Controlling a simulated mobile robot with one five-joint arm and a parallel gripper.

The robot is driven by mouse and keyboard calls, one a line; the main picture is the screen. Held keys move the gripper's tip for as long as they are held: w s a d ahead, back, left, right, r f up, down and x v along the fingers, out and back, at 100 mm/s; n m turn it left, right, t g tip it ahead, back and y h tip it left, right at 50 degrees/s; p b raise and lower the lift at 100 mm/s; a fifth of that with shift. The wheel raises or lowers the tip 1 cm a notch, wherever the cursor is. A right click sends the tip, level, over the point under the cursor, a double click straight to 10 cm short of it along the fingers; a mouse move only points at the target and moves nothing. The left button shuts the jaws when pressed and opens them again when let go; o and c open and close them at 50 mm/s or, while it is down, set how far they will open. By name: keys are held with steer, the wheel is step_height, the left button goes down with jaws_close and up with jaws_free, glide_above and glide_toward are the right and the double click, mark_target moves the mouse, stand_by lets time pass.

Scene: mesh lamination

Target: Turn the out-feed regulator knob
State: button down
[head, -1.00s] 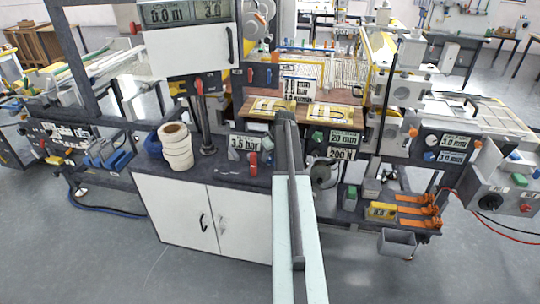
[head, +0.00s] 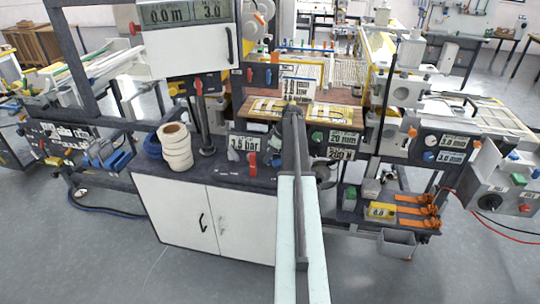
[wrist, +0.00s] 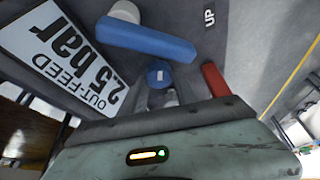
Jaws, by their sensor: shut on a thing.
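In the wrist view, a white label (wrist: 70,55) reads "OUT-FEED 2.5 bar". A small blue round knob (wrist: 160,72) with a pale mark sits right of it. My gripper (wrist: 165,95) reaches up from the bottom of the wrist view and is shut at the blue knob; its fingertips are partly hidden behind the dark edge of its own body. In the head view, my gripper (head: 292,110) ends at the machine front, and my arm hides the knob.
A blue lever (wrist: 145,40) stands close above the knob and a red lever (wrist: 214,80) close to its right.

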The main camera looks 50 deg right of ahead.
steer(key=shift+s+d, duration=0.1)
steer(key=c, duration=0.9)
jaws_free()
steer(key=shift+c, duration=0.2)
steer(key=p+v, duration=0.7)
steer(key=shift+r, duration=0.35)
steer(key=shift+s, duration=0.1)
